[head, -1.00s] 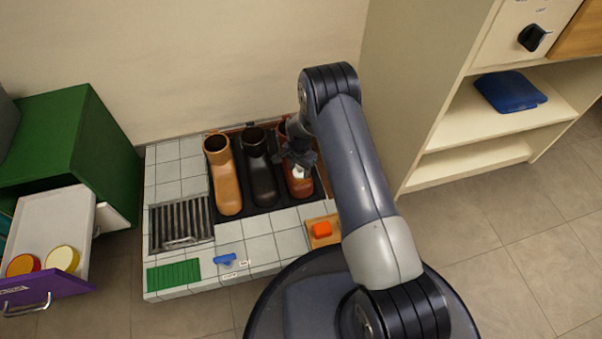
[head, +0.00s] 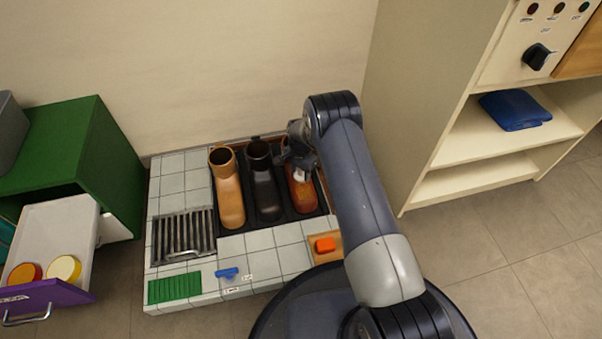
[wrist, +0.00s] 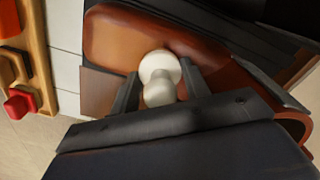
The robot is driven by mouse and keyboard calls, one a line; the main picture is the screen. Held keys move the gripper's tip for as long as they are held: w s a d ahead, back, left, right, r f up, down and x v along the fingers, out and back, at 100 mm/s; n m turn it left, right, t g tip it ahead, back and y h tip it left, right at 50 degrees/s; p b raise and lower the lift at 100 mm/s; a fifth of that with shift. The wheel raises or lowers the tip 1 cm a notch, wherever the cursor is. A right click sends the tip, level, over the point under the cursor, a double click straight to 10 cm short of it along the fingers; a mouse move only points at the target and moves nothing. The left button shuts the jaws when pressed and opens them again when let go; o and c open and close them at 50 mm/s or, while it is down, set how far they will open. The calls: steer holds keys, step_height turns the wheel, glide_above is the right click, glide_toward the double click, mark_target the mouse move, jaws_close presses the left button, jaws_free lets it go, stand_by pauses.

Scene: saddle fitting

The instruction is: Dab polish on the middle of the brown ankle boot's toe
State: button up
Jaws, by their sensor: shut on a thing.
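The brown ankle boot (head: 303,196) is the rightmost of the boots on the dark tray, toe toward the front. Its toe (wrist: 120,38) also shows in the wrist view. My gripper (head: 298,168) is over this boot and hides part of its shaft. In the wrist view my gripper (wrist: 162,88) is shut on a white round-headed dabber (wrist: 160,68), which is over the boot's upper side, behind the toe end. I cannot tell whether the dabber touches the leather. No polish mark is clear on the visible toe.
A tan boot (head: 229,190) and a black boot (head: 264,185) stand to the left. A wooden holder with an orange block (head: 325,245) is in front. A metal grate (head: 183,235), green mat (head: 174,287) and open drawer with tins (head: 64,268) are further left. A shelf unit (head: 430,175) stands right.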

steer(key=shift+r+p, duration=1.5)
steer(key=shift+r, duration=1.5)
steer(key=shift+r, duration=0.1)
steer(key=shift+r+p, duration=0.75)
steer(key=shift+r, duration=0.65)
